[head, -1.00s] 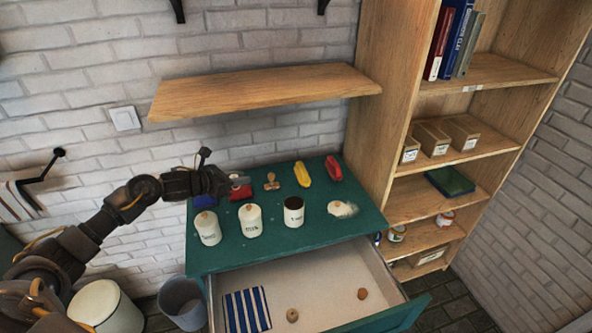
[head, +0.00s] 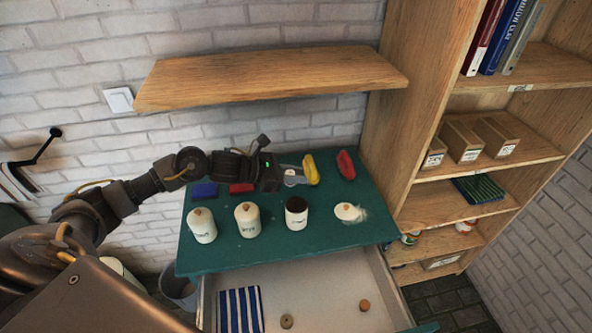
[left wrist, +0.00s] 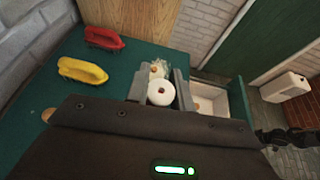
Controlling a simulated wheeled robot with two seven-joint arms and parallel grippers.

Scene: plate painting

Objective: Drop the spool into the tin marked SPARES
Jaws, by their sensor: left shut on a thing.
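My left gripper (head: 291,176) is over the back of the green table. It is shut on a white round spool (left wrist: 161,93), which shows between the two fingers in the left wrist view. Three cream tins stand in a row in front of it: the left tin (head: 202,228) and the middle tin (head: 247,222) have knobbed lids, and the right tin (head: 296,216) is open with a dark inside. The tins' labels are too small to read surely. A loose cream lid (head: 348,212) lies right of the open tin.
A yellow thing (head: 311,169) and a red thing (head: 346,165) lie at the table's back. A wooden shelf (head: 270,78) hangs above. The open drawer (head: 330,277) holds a striped cloth (head: 239,310) and small round pieces. A bookcase (head: 440,212) stands on the right.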

